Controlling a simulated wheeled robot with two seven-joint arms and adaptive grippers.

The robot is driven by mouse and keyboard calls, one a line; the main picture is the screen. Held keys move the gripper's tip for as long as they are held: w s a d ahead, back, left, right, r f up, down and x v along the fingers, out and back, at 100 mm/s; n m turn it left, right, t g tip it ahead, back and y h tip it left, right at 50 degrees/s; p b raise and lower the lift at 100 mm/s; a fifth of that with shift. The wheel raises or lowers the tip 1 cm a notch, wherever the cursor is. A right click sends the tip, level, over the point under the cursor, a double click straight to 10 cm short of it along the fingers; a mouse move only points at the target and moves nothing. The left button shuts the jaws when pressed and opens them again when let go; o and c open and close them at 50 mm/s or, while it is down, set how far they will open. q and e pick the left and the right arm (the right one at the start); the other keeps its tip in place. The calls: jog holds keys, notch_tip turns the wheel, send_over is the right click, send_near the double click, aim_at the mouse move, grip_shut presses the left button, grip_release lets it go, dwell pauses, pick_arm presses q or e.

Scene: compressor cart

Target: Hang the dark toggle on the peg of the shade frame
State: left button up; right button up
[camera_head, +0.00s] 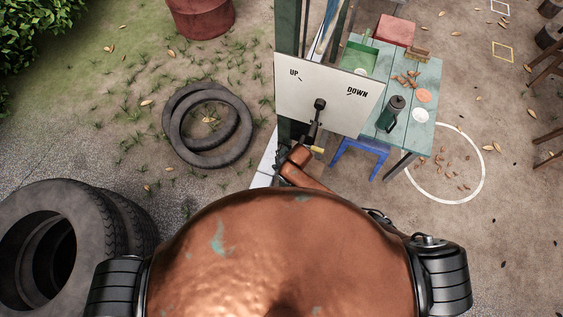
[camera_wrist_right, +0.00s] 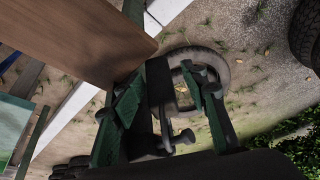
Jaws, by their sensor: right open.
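My right gripper (camera_wrist_right: 163,80) is open in the wrist view, its two dark green fingers apart. A dark upright piece with rounded knobs (camera_wrist_right: 185,137) shows between and below the fingers; I cannot tell whether it is the toggle or whether it touches them. In the head view my copper right arm ends just below a white board marked UP and DOWN (camera_head: 350,113). A dark knob on a stem (camera_head: 320,104) stands in front of the board. The green posts of the shade frame (camera_head: 287,28) rise behind it. I cannot make out the peg. My left gripper is out of view.
A green-blue table (camera_head: 430,75) at right carries a dark flask (camera_head: 392,113), a green tray (camera_head: 359,58) and a red box (camera_head: 394,29). A blue stool (camera_head: 360,155) is below. Tires (camera_head: 207,125) lie on the ground at left. A brown board (camera_wrist_right: 75,38) fills the wrist view's upper left.

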jog(key=shift+d, duration=0.1)
jog(key=s+r, duration=0.1)
jog(key=s+d+r, duration=0.1)
jog(key=shift+d+r, duration=0.2)
jog(key=shift+r, duration=0.1)
jog(key=s+d, duration=0.6)
jog(key=s, duration=0.2)
jog(key=shift+s+d, duration=0.2)
jog(key=shift+d, duration=0.05)
jog(key=shift+r, duration=0.1)
